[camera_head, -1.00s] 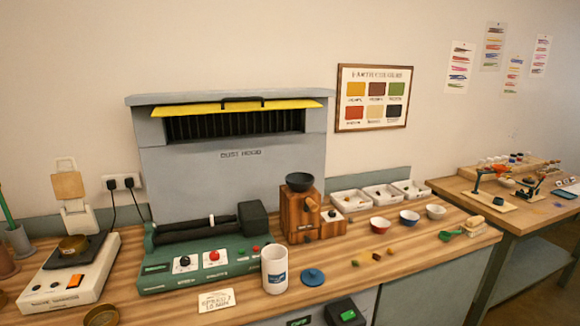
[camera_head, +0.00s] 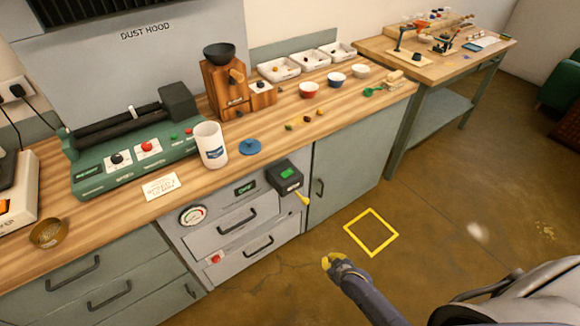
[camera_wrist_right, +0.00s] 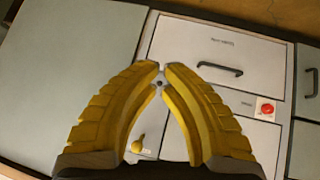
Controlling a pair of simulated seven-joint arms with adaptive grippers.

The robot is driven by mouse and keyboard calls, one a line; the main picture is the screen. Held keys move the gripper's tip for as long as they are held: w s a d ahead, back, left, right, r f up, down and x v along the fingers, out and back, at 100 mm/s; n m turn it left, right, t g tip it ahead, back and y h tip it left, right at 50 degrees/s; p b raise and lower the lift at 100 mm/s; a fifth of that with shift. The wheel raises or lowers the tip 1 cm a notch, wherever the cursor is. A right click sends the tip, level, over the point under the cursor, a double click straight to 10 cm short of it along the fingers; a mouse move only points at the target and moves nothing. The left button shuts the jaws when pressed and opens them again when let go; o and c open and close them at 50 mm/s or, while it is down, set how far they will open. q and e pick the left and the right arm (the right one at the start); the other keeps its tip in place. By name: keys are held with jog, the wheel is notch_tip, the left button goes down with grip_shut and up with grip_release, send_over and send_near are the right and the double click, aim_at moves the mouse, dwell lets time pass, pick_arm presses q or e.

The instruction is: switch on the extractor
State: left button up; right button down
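The dust hood (camera_head: 150,60) stands at the back of the bench. On the front below it is a grey control panel (camera_head: 205,235) with a round gauge (camera_head: 193,215), a small display (camera_head: 245,188) with green text too small to read surely, and a black box with a green face (camera_head: 286,175). A yellow lever (camera_head: 303,199) sticks out and down from the box. It also shows behind the fingers in the right wrist view (camera_wrist_right: 138,145). My right gripper (camera_head: 330,261) is below and right of the lever, apart from it. Its yellow fingertips (camera_wrist_right: 161,68) meet, with nothing held. My left gripper is out of view.
A red button (camera_head: 215,259) sits low on the panel, also in the wrist view (camera_wrist_right: 267,108). Drawer handles (camera_head: 238,222) stick out. A white mug (camera_head: 211,144) stands near the bench edge. A yellow square (camera_head: 371,232) marks the floor; the space before the panel is clear.

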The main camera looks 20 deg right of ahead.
jog(key=w+a+r+t, duration=0.1)
jog(key=w+r, duration=0.4)
jog(key=r, duration=0.2)
jog(key=w+r+t, duration=0.2)
jog(key=w+r, duration=0.3)
jog(key=r, duration=0.3)
jog(key=w+a+r+t+y, duration=0.1)
jog(key=a+r+y, duration=0.1)
jog(key=r, duration=1.2)
jog(key=w+a+r+n+t+y, duration=0.1)
jog(key=a+r, duration=0.4)
jog(key=r, duration=0.9)
jog(key=shift+w+n+t+y, duration=0.15)
jog(key=shift+n+t+y, duration=0.15)
jog(key=shift+t+y, duration=0.2)
jog(key=shift+a, duration=0.1)
send_over(290, 173)
jog(key=shift+s+a+f, duration=0.1)
jog(key=shift+f, duration=0.5)
jog(key=shift+s+a+f, duration=0.1)
jog(key=shift+f, duration=0.45)
notch_tip(290, 173, down, 2)
jog(key=shift+w+d, duration=0.1)
jog(key=shift+d+f, duration=0.15)
jog(key=shift+f, duration=0.9)
